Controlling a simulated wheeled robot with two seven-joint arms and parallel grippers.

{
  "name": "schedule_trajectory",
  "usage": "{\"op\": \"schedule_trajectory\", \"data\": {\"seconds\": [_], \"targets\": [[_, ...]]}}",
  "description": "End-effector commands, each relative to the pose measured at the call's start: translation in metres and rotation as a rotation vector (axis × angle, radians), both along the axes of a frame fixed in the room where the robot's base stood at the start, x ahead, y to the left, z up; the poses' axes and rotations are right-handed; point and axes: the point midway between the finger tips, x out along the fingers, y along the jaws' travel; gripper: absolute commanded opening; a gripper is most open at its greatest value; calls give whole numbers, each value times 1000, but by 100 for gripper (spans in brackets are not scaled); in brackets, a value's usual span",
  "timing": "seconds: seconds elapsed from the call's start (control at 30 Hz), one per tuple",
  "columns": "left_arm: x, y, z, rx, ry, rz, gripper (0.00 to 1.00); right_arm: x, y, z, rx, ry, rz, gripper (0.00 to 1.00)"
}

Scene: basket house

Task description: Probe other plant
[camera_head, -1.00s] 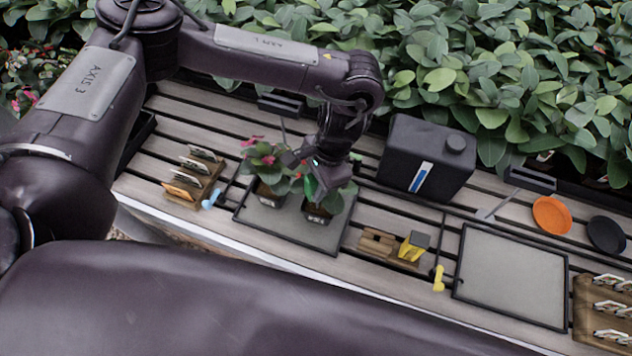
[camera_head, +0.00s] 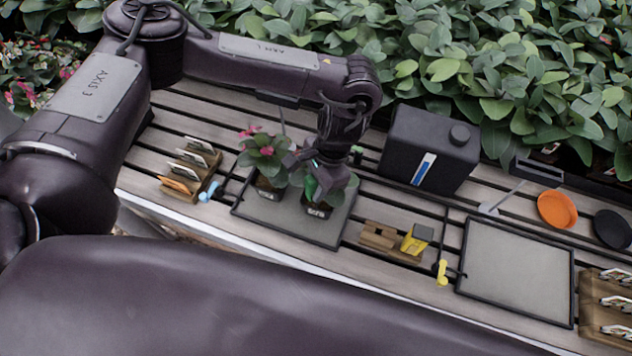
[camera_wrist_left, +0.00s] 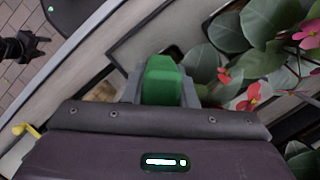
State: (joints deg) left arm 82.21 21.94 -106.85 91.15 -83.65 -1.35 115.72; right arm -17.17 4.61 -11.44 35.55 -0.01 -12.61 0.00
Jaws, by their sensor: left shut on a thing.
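My left gripper (camera_head: 314,180) is shut on a green-handled probe (camera_head: 309,187), whose green handle also shows between the fingers in the left wrist view (camera_wrist_left: 162,80). It is at the right-hand potted plant (camera_head: 342,196), among its leaves and above its dark pot (camera_head: 318,210). The probe's lower end is hidden, so I cannot tell whether it is in the soil. A second potted plant with pink flowers (camera_head: 262,153) stands just left of it. Both pots are on the left grey tray (camera_head: 287,227).
A wooden holder (camera_head: 379,236) with a yellow tool (camera_head: 414,242) stands right of the tray. A black canister (camera_head: 430,140) is behind. An empty grey tray (camera_head: 515,272), an orange dish (camera_head: 556,209) and a black dish (camera_head: 612,229) are right. Tag racks stand at both ends.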

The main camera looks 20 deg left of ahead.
Motion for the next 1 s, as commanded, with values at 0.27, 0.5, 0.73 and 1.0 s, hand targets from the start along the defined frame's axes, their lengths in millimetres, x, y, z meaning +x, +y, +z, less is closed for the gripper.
{"op": "schedule_trajectory", "data": {"seconds": [0.27, 0.5, 0.73, 1.0], "targets": [[0, 0, -1, 0, 0, 0, 2, 0, 2, -1, 2, 0, -1, 51], [0, 0, -12, 0, 0, 0, 2, 0, 2, -8, 2, 0, -1, 51], [0, 0, -26, -1, 1, -1, 2, -1, 2, -16, 2, 0, -1, 51], [0, 0, -27, 0, 0, -1, 2, -1, 2, -16, 2, 1, 0, 51]]}}
